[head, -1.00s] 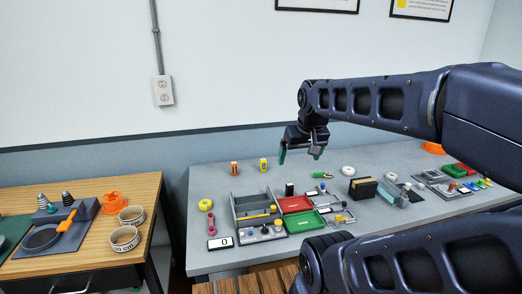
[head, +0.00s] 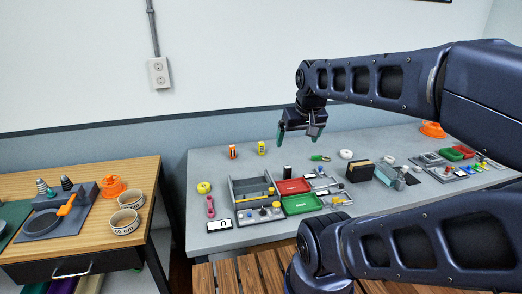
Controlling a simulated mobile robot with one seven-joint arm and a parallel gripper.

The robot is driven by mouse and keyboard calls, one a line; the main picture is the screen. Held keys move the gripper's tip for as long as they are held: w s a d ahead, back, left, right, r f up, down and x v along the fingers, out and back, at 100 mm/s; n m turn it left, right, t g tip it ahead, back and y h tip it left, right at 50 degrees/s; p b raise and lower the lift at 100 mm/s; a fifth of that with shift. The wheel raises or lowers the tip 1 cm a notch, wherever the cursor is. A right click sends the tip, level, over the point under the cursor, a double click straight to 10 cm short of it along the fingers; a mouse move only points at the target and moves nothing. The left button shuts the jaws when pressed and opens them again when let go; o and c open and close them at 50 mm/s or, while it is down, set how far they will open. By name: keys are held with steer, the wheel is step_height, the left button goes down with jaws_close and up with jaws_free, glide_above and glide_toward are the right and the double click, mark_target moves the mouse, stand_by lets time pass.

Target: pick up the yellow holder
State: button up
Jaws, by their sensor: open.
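A small upright yellow piece (head: 261,148), which looks like the yellow holder, stands near the back edge of the grey table (head: 225,165). It has a dark mark on its front; fine detail is too small to tell. My gripper (head: 297,138) hangs in the air with green fingertips pointing down, to the right of the yellow piece in the picture. The gripper is open, with nothing visible between its fingers. It does not cover the yellow piece.
A similar orange piece (head: 233,152) stands just left of the yellow one. A yellow ring (head: 204,187), a pink tool (head: 210,206), a grey tray (head: 246,189), a red tray (head: 293,186) and a green tray (head: 301,204) lie nearer. A wooden bench (head: 140,174) stands left.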

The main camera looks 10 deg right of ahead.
steer(key=c, duration=0.9)
steer(key=shift+o, duration=0.2)
steer(key=m+g+h, duration=0.4)
steer(key=m+h, duration=0.1)
steer(key=m, duration=1.3)
glide_above(261, 142)
steer(key=a, duration=0.4)
step_height(261, 142, down, 23)
steer(key=x, duration=0.5)
steer(key=shift+s+d+f, duration=0.1)
steer(key=shift+s+f, duration=0.05)
steer(key=shift+s, duration=0.25)
steer(key=shift+y, duration=0.3)
steer(key=shift+d+x, duration=0.15)
steer(key=shift+x, duration=1.05)
steer(key=shift+d+x, duration=0.15)
steer(key=shift+x, duration=1.1)
